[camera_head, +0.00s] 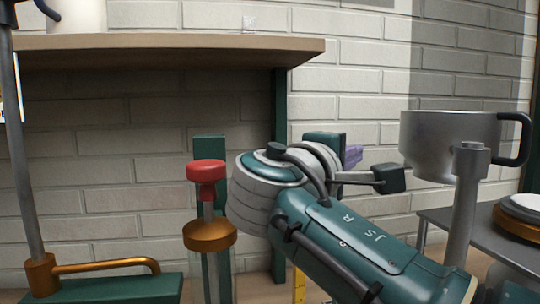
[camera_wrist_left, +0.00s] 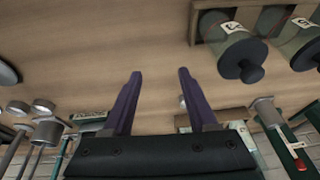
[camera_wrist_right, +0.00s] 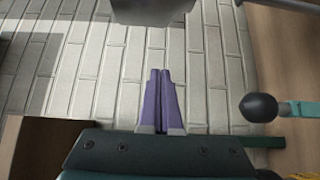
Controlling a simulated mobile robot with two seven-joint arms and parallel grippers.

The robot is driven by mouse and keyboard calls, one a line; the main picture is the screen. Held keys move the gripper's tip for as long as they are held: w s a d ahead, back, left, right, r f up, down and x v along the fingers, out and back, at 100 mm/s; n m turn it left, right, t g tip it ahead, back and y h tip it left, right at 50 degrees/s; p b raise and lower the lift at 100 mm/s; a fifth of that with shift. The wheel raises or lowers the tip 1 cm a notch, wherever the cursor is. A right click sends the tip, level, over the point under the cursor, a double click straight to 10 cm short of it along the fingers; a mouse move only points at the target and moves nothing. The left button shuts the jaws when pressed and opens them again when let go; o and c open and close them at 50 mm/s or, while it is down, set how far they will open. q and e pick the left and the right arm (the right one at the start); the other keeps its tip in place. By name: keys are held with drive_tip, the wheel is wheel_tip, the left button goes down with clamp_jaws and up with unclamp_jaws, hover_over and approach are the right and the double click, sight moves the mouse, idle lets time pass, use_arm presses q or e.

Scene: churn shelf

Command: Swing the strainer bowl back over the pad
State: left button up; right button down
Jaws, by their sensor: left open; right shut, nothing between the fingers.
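The grey metal bowl (camera_head: 450,135), with a dark loop handle (camera_head: 526,140) on its right, sits beside the top of a grey post (camera_head: 465,200) at the right of the head view. A grey rounded body at the top of the right wrist view (camera_wrist_right: 155,8) looks like the bowl. My right gripper (camera_head: 354,155) is shut and empty, left of the bowl and apart from it; its purple fingers also show in the right wrist view (camera_wrist_right: 158,75). My left gripper (camera_wrist_left: 157,75) is open and empty, outside the head view. I cannot identify the pad for certain.
A round white-topped disc with an orange base (camera_head: 520,212) rests on a grey table (camera_head: 470,225) at right. A wooden shelf (camera_head: 160,42) spans upper left. A red-capped post (camera_head: 206,170) stands left of my right arm. A dark knob (camera_wrist_right: 258,107) is right of the right fingers.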

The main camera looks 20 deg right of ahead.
use_arm(q)
drive_tip(key=shift+s+d+f+b, duration=0.15)
drive_tip(key=shift+d+f+b, duration=0.3)
drive_tip(key=shift+d+f, duration=0.2)
use_arm(e)
drive_tip(key=w+v, duration=0.1)
drive_tip(key=v, duration=0.5)
drive_tip(key=d+r+m+g+h+p, duration=0.2)
drive_tip(key=d+r+g+p, duration=0.15)
drive_tip(key=r, duration=0.25)
use_arm(q)
wheel_tip(320, 180, up, 6)
drive_tip(key=shift+f+p, duration=0.25)
drive_tip(key=shift+p, duration=0.8)
use_arm(e)
drive_tip(key=x, duration=0.9)
drive_tip(key=shift+d+f, duration=0.15)
drive_tip(key=shift+d, duration=0.1)
drive_tip(key=shift+d, duration=0.15)
